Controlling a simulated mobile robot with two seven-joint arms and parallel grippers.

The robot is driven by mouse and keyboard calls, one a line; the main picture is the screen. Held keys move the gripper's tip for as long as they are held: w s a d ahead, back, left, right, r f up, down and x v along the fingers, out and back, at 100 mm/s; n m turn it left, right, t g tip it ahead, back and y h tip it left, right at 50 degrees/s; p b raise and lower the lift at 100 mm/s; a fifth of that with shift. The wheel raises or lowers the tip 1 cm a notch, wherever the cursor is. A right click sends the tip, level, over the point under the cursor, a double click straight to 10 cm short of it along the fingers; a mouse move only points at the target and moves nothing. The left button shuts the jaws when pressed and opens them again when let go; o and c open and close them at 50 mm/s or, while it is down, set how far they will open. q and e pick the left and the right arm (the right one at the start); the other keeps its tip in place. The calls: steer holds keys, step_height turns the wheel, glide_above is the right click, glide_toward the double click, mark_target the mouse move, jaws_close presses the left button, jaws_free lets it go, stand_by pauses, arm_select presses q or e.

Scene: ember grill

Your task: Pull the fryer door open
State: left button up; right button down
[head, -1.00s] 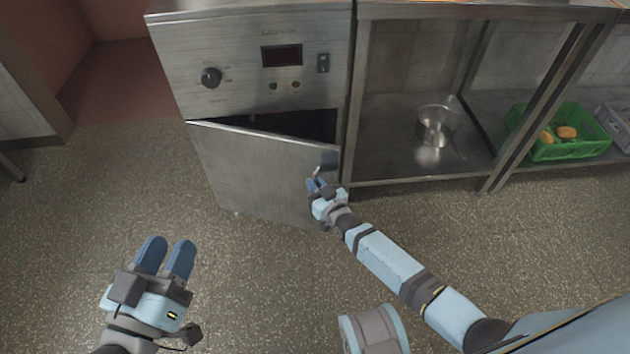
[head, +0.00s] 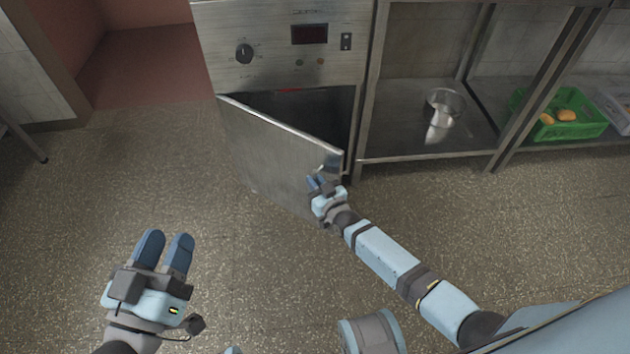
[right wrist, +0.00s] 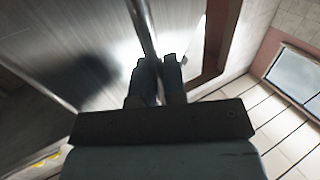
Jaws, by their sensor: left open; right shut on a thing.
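The fryer (head: 270,66) is a steel cabinet with a knob, a dark display and a switch on its front panel. Its steel door (head: 268,150) stands partly open, swung out at the right side, with a dark gap above and behind it. My right gripper (head: 316,183) is at the door's right edge. In the right wrist view its fingers (right wrist: 159,68) are shut on the bar-like door handle (right wrist: 142,25). My left gripper (head: 164,250) is open and empty over the floor at lower left, apart from the door.
A steel shelf (head: 420,157) right of the fryer holds a metal pot (head: 443,104) and a green crate (head: 577,128) with orange-yellow items inside. The speckled floor (head: 130,180) in front and to the left is clear.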

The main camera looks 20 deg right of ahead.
arm_select(q)
steer(key=shift+s+a+r, duration=0.1)
steer(key=shift+a+r, duration=0.05)
steer(key=shift+a, duration=0.05)
arm_select(e)
steer(key=shift+s+a, duration=0.1)
steer(key=shift+a, duration=0.15)
arm_select(q)
steer(key=shift+r, duration=0.1)
arm_select(e)
steer(key=c, duration=1.2)
jaws_free()
steer(key=shift+s, duration=0.15)
arm_select(q)
steer(key=y+p, duration=0.1)
steer(key=p, duration=0.1)
steer(key=a+p, duration=0.1)
steer(key=p, duration=0.1)
steer(key=shift+a+f+y, duration=0.25)
steer(key=shift+f+y, duration=0.15)
arm_select(e)
steer(key=v, duration=1.3)
steer(key=shift+s, duration=0.25)
